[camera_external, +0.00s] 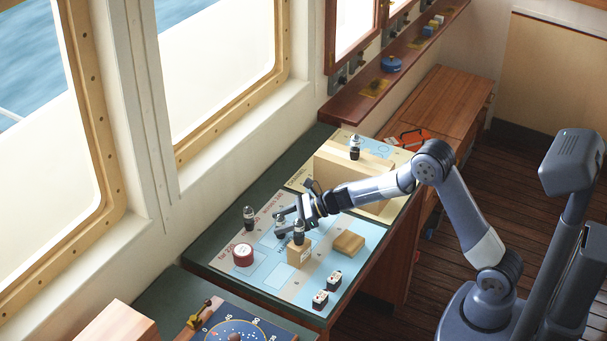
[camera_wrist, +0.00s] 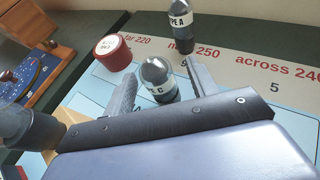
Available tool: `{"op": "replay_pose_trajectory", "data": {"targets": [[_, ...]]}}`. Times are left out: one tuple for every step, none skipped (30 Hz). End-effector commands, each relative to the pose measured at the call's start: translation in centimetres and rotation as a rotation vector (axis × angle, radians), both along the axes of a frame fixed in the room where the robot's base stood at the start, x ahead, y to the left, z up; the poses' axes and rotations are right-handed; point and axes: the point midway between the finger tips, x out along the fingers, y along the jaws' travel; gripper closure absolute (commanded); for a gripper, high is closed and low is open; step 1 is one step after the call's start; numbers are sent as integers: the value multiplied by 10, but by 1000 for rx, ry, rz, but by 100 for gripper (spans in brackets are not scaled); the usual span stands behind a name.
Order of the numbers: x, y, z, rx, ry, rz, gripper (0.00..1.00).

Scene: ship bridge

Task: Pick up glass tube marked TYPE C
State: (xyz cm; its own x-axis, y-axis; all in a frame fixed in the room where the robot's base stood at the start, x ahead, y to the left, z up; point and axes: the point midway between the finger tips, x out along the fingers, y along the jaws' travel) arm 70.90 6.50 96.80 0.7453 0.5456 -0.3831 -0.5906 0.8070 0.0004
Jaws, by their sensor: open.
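The TYPE C glass tube (camera_wrist: 158,82), with a clear domed top, dark body and white label, stands between the two fingers of my gripper (camera_wrist: 162,73) in the wrist view. Part of its label and its lower end are hidden by my gripper. My gripper is open, with a finger on each side of the tube and visible gaps. In the external view my gripper (camera_external: 284,212) reaches low over the chart table, around the tube (camera_external: 280,229). The TYPE A tube (camera_wrist: 180,28) stands just beyond; it also shows in the external view (camera_external: 249,217).
Another dark tube (camera_external: 299,231) stands at a wooden block (camera_external: 299,252) close beside my gripper. A red round tin (camera_external: 243,254), a wooden piece (camera_external: 349,243) and two small dark-and-white blocks (camera_external: 334,280) lie nearby. A further tube (camera_external: 354,148) stands farther back.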

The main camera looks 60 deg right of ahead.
Motion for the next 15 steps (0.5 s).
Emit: {"op": "replay_pose_trajectory", "data": {"targets": [[3,3,-1,0,0,1,45],[4,4,-2,0,0,2,45],[5,5,-3,0,0,2,45],[6,5,-3,0,0,1,45],[6,5,-4,0,0,1,45],[6,5,-4,0,0,1,45],[6,5,-4,0,0,1,45],[6,5,-4,0,0,1,45],[6,5,-4,0,0,1,45],[6,5,-4,0,0,1,45],[6,5,-4,0,0,1,46],[6,5,-4,0,0,1,49],[6,5,-4,0,0,1,52],[6,5,-4,0,0,1,54],[6,5,-4,0,0,1,57]]}}
